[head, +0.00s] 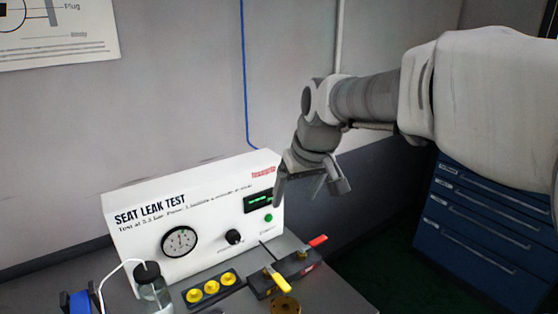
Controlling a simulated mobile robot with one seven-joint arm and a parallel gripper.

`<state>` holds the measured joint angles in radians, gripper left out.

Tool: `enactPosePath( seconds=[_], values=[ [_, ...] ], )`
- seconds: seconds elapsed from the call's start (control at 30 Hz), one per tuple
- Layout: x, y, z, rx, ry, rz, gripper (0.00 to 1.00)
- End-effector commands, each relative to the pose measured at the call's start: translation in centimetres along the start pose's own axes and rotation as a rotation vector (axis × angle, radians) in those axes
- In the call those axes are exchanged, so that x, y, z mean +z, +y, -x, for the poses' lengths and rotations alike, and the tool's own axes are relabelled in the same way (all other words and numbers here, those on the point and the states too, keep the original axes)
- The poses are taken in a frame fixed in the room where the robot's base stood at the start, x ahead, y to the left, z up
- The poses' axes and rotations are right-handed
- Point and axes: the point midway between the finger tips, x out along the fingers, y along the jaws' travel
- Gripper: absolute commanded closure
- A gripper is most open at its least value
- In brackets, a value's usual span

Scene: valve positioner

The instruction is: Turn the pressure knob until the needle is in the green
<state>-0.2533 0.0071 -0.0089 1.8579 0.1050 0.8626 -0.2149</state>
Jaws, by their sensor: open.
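The white seat leak test box (200,215) stands on a grey bench. Its round gauge (180,241) is at the left of the front face; the needle and any green zone are too small to read surely. The black pressure knob (234,237) is to the right of the gauge. A dark display with green digits (259,201) and a green button (268,218) are further right. My gripper (298,197) is open and empty, pointing down near the box's right end. It is to the right of and above the knob, apart from it in the picture.
In front of the box are a tray with yellow round parts (210,286), a black block with a yellow lever (275,279) and a red handle (318,241), a brass part (286,304), and a glass bottle with a tube (152,288). Blue drawers (480,235) stand right.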

Motion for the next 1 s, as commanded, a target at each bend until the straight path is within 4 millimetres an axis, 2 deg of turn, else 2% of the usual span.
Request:
enactPosePath(
  seconds=[0.03, 0.2, 0.4, 0.53, 0.77, 0.87, 1.0],
  values=[
    [-1.1, -0.7, -1.6, -0.012, -0.009, 0.023, 0.19],
    [-4.7, -2.8, -6.0, -0.047, -0.02, 0.096, 0.19],
    [-7.7, -5.5, -11.0, -0.082, -0.031, 0.17, 0.19],
    [-8.7, -6.7, -13.0, -0.096, -0.034, 0.2, 0.19],
    [-9.1, -7.3, -14.6, -0.103, -0.036, 0.214, 0.19],
    [-8.9, -7.4, -16.0, -0.103, -0.038, 0.213, 0.19],
    [-8.8, -7.7, -18.8, -0.103, -0.039, 0.215, 0.19]
  ],
)
